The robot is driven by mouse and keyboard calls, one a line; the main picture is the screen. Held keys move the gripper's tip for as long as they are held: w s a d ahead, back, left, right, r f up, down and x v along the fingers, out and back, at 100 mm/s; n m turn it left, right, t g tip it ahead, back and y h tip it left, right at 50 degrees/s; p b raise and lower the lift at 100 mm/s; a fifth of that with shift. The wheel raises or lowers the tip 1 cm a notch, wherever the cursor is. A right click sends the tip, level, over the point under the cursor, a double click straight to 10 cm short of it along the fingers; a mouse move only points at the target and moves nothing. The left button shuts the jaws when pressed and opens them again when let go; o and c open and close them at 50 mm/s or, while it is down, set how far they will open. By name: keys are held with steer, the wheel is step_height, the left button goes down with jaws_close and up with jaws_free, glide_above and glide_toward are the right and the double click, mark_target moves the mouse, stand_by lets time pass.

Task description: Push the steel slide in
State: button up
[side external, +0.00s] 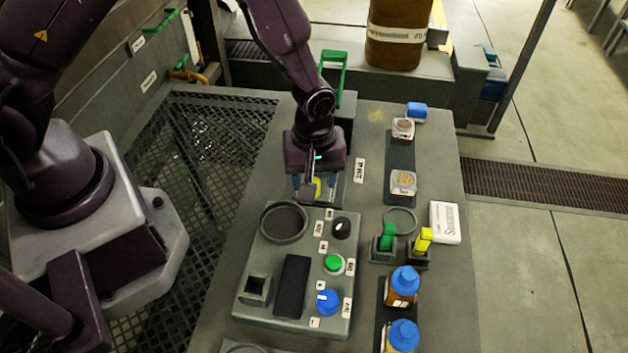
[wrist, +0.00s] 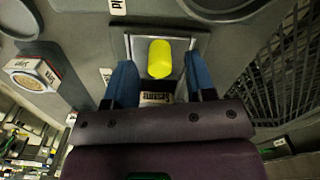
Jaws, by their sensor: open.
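The steel slide (wrist: 140,62) shows in the wrist view as a flat grey plate in a dark frame, with a yellow knob (wrist: 160,58) standing on it. My gripper (wrist: 158,68) is open, with its blue fingers on either side of the knob and a gap on each side. In the side external view, my gripper (side external: 314,188) points down just behind the control panel, and the yellow knob (side external: 318,186) shows between its fingers. Most of the slide is hidden there by my gripper.
The control panel (side external: 270,262) in front carries a ring, black and blue knobs and a green button. To the right are small jars, green and yellow switches (side external: 422,240), a white box (side external: 445,222) and blue-capped bottles (side external: 402,287). A green-handled part (side external: 343,70) stands behind. Mesh lies left.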

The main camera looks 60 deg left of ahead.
mark_target(318, 175)
steer(key=shift+f, duration=1)
steer(key=shift+c, duration=0.2)
jaws_close()
steer(key=shift+w+a, duration=1.6)
steer(key=shift+o, duration=0.2)
jaws_free()
step_height(318, 175, up, 13)
